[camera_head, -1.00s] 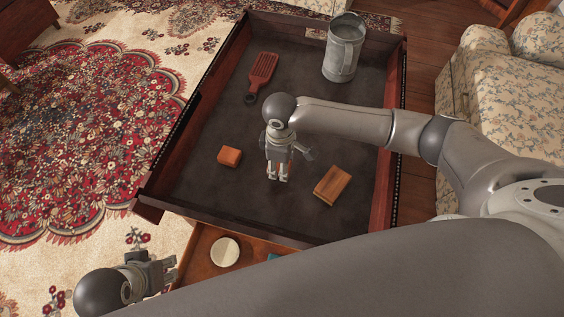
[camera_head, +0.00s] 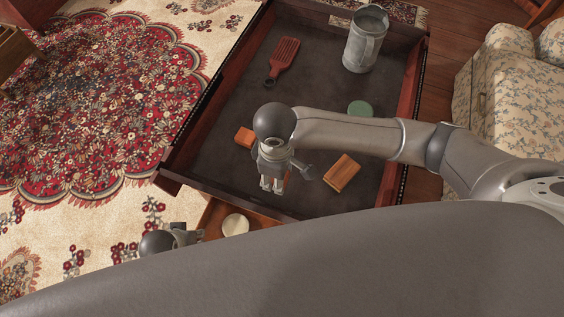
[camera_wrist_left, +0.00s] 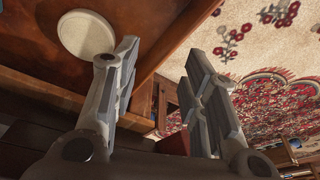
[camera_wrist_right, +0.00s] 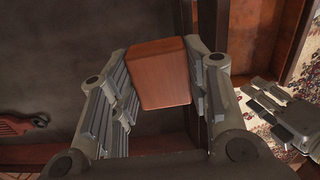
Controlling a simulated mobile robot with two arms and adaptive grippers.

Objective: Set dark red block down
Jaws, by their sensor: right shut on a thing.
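The dark red block (camera_wrist_right: 158,75) is between the fingers of my right gripper (camera_wrist_right: 160,88) in the right wrist view. That gripper is shut on it. In the head view, my right gripper (camera_head: 272,186) points down over the front part of the large dark-floored drawer (camera_head: 215,150). It mostly hides the block there, and I cannot tell whether the block touches the drawer floor. My left gripper (camera_head: 188,237) is over the lower, smaller drawer at the front left. In the left wrist view its fingers (camera_wrist_left: 160,65) are apart with nothing between them.
The large drawer holds an orange block (camera_head: 244,137), a wooden block (camera_head: 342,173), a green disc (camera_head: 360,109), a slotted red paddle (camera_head: 282,60) and a metal pitcher (camera_head: 366,40). A cream disc (camera_head: 235,225) lies in the lower drawer.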

